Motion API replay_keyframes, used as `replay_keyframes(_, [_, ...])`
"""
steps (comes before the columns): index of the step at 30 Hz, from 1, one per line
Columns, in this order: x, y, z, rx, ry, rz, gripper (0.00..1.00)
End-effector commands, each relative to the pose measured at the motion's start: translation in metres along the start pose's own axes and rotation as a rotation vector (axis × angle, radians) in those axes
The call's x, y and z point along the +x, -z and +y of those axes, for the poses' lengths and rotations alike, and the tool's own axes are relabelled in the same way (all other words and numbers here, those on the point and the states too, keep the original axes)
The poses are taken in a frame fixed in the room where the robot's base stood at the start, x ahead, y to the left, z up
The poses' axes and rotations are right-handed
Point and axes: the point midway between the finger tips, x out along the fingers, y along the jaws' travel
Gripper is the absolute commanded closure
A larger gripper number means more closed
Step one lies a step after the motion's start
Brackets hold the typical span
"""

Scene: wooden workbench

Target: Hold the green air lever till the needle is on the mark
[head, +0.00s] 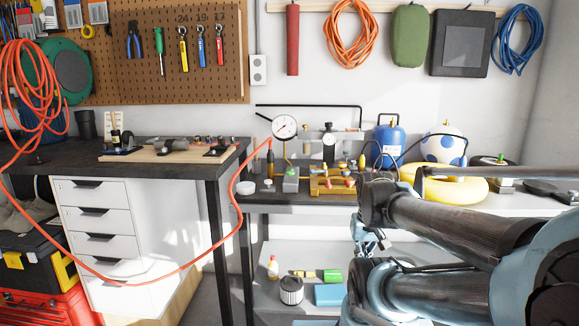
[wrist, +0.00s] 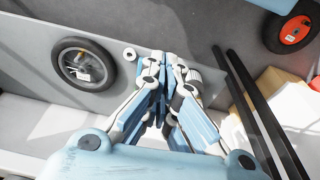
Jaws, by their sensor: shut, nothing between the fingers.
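A round white pressure gauge (head: 285,127) stands upright at the left of the rear bench. Its needle and mark are too small to read. In the head view my gripper (head: 369,240) hangs in front of the bench edge, below the bench top and apart from the gauge and block. The lever is not recognisable in the wrist view.
A brass fixture (head: 332,183) stands right of the block, then a blue tank (head: 388,142) and a yellow ring (head: 462,185). An orange hose (head: 226,232) droops across the left. The lower shelf holds a can (head: 291,290). A wheel (wrist: 83,63) lies left in the wrist view.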

Motion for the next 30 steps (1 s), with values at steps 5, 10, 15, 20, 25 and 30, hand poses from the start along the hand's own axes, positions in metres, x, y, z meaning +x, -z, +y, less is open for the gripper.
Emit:
replay_keyframes(5, [-0.013, -0.002, -0.002, -0.025, 0.001, 0.009, 1.0])
replay_keyframes(10, [-0.048, 0.033, -0.007, -0.149, 0.008, -0.006, 1.0])
replay_keyframes(15, [-0.097, 0.085, -0.023, -0.348, 0.021, -0.028, 1.0])
replay_keyframes(20, [-0.138, 0.135, -0.043, -0.539, 0.035, -0.049, 1.0])
replay_keyframes(25, [-0.175, 0.189, -0.069, -0.739, 0.052, -0.07, 1.0])
replay_keyframes(30, [-0.206, 0.242, -0.102, -0.941, 0.071, -0.089, 1.0])
